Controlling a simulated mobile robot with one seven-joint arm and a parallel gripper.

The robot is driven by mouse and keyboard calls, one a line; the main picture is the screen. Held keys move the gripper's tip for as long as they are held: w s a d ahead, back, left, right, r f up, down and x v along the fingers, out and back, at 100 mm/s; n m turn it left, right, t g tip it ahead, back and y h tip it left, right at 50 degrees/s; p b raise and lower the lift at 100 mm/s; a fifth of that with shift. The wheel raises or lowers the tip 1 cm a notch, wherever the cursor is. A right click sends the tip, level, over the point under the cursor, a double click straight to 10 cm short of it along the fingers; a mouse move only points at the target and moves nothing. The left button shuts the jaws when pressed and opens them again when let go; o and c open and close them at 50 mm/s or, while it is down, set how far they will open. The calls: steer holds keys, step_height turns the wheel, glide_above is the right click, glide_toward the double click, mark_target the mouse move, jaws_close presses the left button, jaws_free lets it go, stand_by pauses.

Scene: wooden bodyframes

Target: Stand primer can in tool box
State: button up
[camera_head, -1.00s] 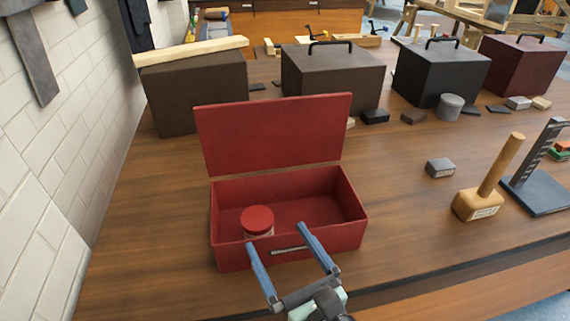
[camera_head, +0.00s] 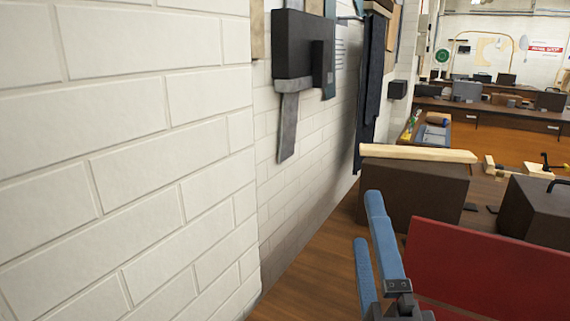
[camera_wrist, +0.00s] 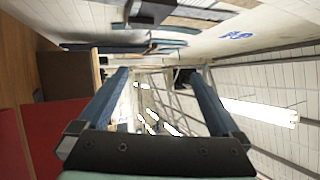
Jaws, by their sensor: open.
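The red tool box (camera_head: 490,268) shows in the head view at the lower right, mostly as its raised lid. Its inside is out of view, and the primer can shows in neither current view. My gripper (camera_head: 368,222) is open and empty, its blue fingers pointing up, just left of the lid in the picture. In the wrist view my gripper (camera_wrist: 157,74) has its two fingers wide apart with nothing between them, and red panels of the tool box (camera_wrist: 62,125) show at the lower left.
A white brick wall (camera_head: 130,150) fills the left, with dark items (camera_head: 305,50) hung on it. A dark brown case (camera_head: 415,195) with a wooden plank (camera_head: 420,153) on top stands behind the tool box. Another dark case (camera_head: 535,210) stands at the right.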

steer(key=s+a+r+n+t, duration=0.1)
steer(key=s+a+r+n, duration=0.1)
steer(key=r+n, duration=0.4)
steer(key=s+a+r+n+t, duration=0.2)
steer(key=a+r+n, duration=0.2)
steer(key=r, duration=0.5)
steer(key=s+a+r+n+t+y, duration=0.1)
steer(key=s+a+r+n+t, duration=0.1)
steer(key=r+n, duration=0.5)
steer(key=shift+s+a+r+n, duration=0.2)
steer(key=shift+s+a+n, duration=0.25)
steer(key=shift+a+n, duration=0.45)
steer(key=shift+a+r, duration=0.1)
steer(key=shift+a, duration=0.05)
